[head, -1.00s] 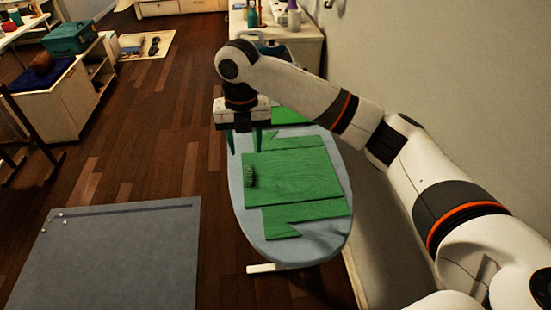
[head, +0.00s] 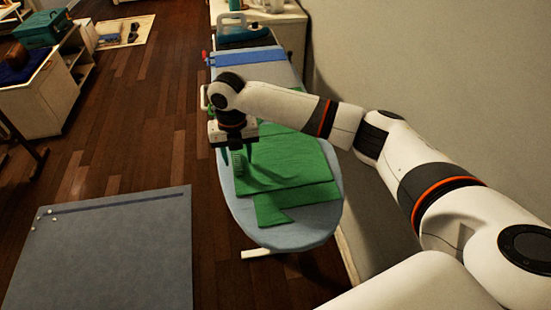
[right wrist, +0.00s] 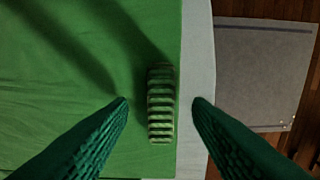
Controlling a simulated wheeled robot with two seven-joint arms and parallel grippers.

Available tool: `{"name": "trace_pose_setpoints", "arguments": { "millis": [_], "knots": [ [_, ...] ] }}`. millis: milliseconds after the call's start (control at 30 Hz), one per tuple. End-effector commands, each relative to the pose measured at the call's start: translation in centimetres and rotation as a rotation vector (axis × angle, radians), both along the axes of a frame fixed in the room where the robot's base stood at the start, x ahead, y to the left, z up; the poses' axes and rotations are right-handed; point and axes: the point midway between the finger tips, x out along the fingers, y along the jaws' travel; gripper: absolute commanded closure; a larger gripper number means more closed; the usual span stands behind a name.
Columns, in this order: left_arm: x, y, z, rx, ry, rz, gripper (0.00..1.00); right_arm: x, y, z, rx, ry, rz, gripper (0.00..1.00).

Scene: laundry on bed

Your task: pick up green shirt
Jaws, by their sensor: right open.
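The green shirt (head: 293,160) lies flat on the pale blue ironing board (head: 262,232), and it fills the left of the right wrist view (right wrist: 70,95). My right gripper (head: 238,154) is pointed down over the shirt's left edge, open and empty. In the right wrist view its dark green fingers (right wrist: 160,101) spread either side of a small ribbed greenish block (right wrist: 160,125). The block (head: 238,166) lies near the shirt's edge; whether the fingertips touch the cloth I cannot tell. My arm hides part of the shirt. My left gripper is not in view.
A blue strip (head: 248,58) crosses the board's far end. A teal-and-white iron-like object (head: 243,31) stands behind it. A grey mat (head: 105,250) lies on the wooden floor at left. A wall (head: 430,80) runs along the right.

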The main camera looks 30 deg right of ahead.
Motion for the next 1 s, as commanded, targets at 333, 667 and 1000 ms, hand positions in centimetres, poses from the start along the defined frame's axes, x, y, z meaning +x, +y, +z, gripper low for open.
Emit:
{"name": "trace_pose_setpoints", "arguments": {
  "millis": [333, 667, 1000],
  "knots": [
    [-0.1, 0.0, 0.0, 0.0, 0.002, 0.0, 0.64, -0.1, 0.1, -1.1, 0.001, 0.0, 0.001, 0.55],
    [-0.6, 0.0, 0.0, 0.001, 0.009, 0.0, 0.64, 0.0, 0.0, -1.1, 0.0, 0.0, 0.001, 1.0],
    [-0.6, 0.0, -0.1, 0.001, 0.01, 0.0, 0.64, 0.0, 0.0, 0.1, 0.0, -0.003, 0.001, 1.0]
  ]
}}
